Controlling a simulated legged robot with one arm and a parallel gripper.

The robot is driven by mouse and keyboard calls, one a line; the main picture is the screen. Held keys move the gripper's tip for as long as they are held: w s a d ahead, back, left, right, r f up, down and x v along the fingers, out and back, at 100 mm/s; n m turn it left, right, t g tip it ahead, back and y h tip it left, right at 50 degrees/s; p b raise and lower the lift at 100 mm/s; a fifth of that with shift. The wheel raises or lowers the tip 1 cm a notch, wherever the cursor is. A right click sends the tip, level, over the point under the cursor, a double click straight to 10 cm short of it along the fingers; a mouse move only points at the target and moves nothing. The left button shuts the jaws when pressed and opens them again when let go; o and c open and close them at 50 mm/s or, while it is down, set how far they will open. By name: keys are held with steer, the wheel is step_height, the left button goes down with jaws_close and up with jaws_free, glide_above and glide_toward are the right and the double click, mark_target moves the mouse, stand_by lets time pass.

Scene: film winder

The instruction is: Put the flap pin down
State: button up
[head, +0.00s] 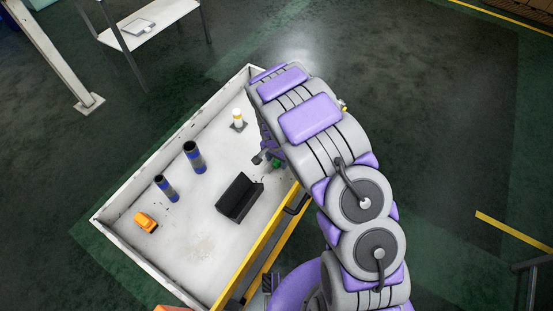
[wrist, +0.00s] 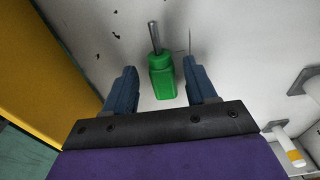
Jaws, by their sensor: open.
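A green block with a thin metal rod, which looks like the flap pin (wrist: 162,78), is in the wrist view over the white tray floor. A bit of its green shows in the head view (head: 277,163), partly hidden by my arm. My gripper (wrist: 160,68) is open, with one blue finger on each side of the green block. Gaps show between the block and both fingers. In the head view my gripper (head: 265,157) is low over the tray, mostly behind my arm. I cannot tell whether the block's underside touches the tray floor.
The white-walled tray (head: 119,237) has a yellow front edge (head: 256,246). It holds a black block (head: 239,197), two dark cylinders with blue bands (head: 194,157), an orange piece (head: 146,222) and a white-and-yellow post (head: 238,118). Bare floor lies between them.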

step_height(320, 180, up, 11)
steer(key=p, duration=0.2)
step_height(320, 180, up, 10)
steer(key=n, duration=0.1)
glide_above(275, 163)
steer(key=s+d, duration=0.6)
steer(key=s+d+r+n, duration=0.2)
steer(key=s+r, duration=0.2)
steer(key=s, duration=0.6)
steer(key=s+d+r+n+g, duration=0.1)
steer(key=s+r, duration=0.4)
steer(key=s, duration=0.5)
steer(key=s+d+r+n+g, duration=0.1)
steer(key=s+d+r+n, duration=0.1)
steer(key=s, duration=0.8)
step_height(275, 163, up, 3)
steer(key=shift+s+d+f+n, duration=0.1)
steer(key=shift+s+d+n, duration=0.25)
steer(key=shift+d, duration=0.55)
steer(key=shift+w, duration=0.15)
steer(key=shift+c, duration=0.3)
